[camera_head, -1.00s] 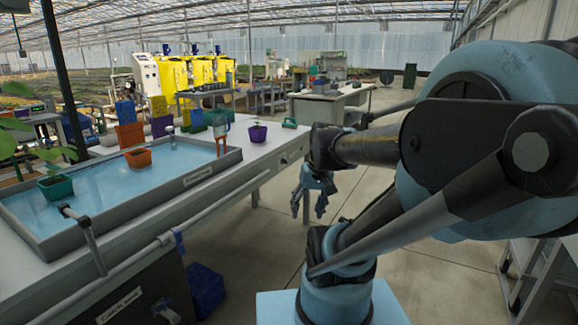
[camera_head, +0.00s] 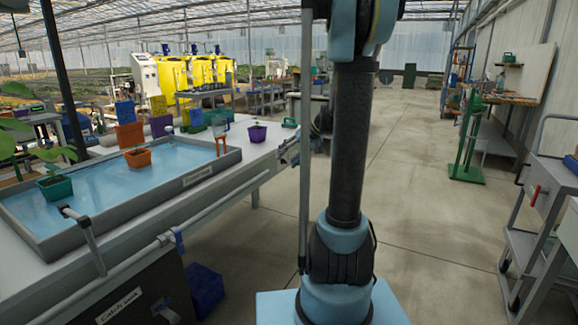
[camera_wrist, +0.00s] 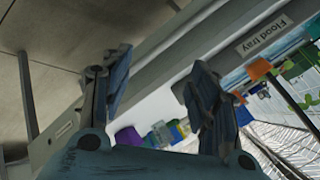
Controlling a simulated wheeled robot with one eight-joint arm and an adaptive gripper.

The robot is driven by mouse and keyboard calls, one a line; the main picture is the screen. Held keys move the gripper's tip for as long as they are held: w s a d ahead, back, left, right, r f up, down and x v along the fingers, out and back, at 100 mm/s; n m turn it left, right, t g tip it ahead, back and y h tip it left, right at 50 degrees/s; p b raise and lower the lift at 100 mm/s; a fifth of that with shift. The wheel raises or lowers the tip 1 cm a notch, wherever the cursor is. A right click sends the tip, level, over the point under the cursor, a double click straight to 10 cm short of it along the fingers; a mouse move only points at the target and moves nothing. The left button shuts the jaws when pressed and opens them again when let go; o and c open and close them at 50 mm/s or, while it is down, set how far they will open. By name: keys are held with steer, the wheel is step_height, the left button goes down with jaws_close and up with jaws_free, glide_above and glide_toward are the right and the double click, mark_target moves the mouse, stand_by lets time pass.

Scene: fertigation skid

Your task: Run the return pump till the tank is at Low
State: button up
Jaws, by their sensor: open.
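The flood tray (camera_head: 185,185) lies on the bench at left, holding blue water and potted plants; its label also shows in the wrist view (camera_wrist: 264,36). Below the bench front is a dark tank (camera_head: 165,270) labelled "Catch tank". Its level mark is not readable. A grey pipe (camera_head: 205,213) with a blue fitting (camera_head: 179,241) runs along the bench front. I cannot pick out the return pump or its switch. My gripper (camera_wrist: 155,92) is open and empty in the wrist view, with the bench edge beyond its fingers. My arm hides it in the head view.
A teal pot (camera_head: 55,187) and an orange pot (camera_head: 138,158) sit in the tray; a purple pot (camera_head: 257,134) stands on the bench beyond. A blue bin (camera_head: 205,290) is on the floor. A cart (camera_head: 545,205) stands at right. The aisle floor between is clear.

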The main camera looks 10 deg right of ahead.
steer(key=w+d+f+t+y, duration=0.2)
steer(key=w+d+f, duration=0.15)
steer(key=w, duration=0.65)
steer(key=w+d+f+t+y, duration=0.15)
steer(key=w+d, duration=0.25)
steer(key=w, duration=0.6)
steer(key=t+y, duration=0.3)
steer(key=y, duration=0.1)
glide_toward(284, 161)
steer(key=w+a, duration=0.5)
steer(key=w, duration=0.1)
steer(key=shift+w+a+f+n, duration=0.15)
steer(key=shift+a+f+n, duration=0.15)
steer(key=shift+n, duration=0.1)
steer(key=shift+d+h, duration=0.1)
steer(key=shift+h, duration=0.15)
steer(key=shift+c, duration=0.2)
steer(key=c, duration=1)
